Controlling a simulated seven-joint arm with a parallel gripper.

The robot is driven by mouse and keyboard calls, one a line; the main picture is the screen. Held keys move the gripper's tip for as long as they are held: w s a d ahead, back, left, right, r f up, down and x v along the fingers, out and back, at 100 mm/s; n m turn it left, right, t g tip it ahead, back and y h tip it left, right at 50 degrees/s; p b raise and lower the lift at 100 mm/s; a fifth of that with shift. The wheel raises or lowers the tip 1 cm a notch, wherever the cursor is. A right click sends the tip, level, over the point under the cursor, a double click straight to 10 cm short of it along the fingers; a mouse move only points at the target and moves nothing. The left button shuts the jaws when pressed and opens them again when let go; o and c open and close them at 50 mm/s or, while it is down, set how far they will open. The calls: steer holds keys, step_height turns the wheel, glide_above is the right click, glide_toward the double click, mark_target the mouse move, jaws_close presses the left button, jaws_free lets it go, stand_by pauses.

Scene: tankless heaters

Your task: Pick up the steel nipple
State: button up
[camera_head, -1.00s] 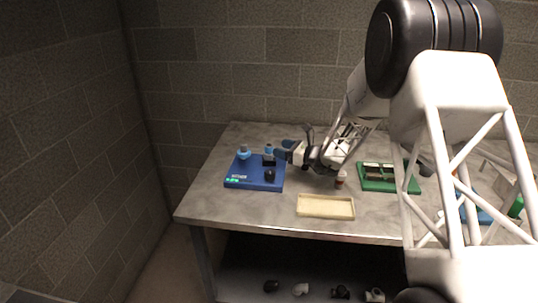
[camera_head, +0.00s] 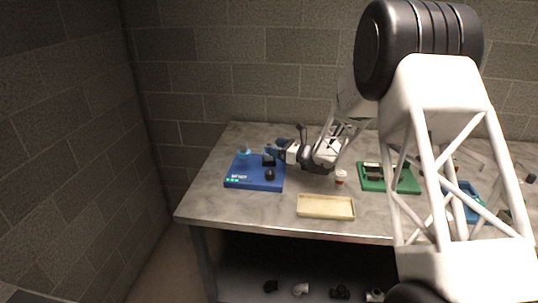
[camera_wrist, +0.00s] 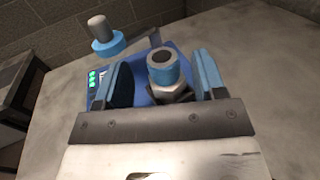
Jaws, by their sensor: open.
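A steel fitting with a hex base and a blue collar, which looks like the steel nipple (camera_wrist: 168,88), stands upright between my fingers in the wrist view. In the head view it is small and partly hidden beside my gripper (camera_head: 277,152), over the back right of the blue board (camera_head: 240,183). My gripper (camera_wrist: 162,76) is open, with one blue-padded finger on each side of the fitting.
A second grey fitting with a blue collar (camera_wrist: 104,40) stands to the left, at the board's back left. A dark fitting (camera_head: 270,175) is at the board's front. A cream tray (camera_head: 325,207), a white-capped bottle (camera_head: 340,177) and a green board (camera_head: 372,184) lie to the right.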

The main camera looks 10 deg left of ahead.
steer(key=shift+x, duration=2.65)
steer(key=shift+w+f, duration=0.1)
steer(key=shift+f, duration=0.05)
steer(key=c, duration=1.1)
steer(key=shift+c, duration=0.2)
steer(key=shift+r, duration=0.8)
step_height(320, 180, up, 2)
steer(key=shift+r, duration=0.1)
steer(key=s+d, duration=0.2)
steer(key=s, duration=0.5)
steer(key=s+d+r, duration=0.1)
steer(key=s+d, duration=0.2)
steer(key=s, duration=0.5)
steer(key=shift+d, duration=0.3)
steer(key=shift+r, duration=0.15)
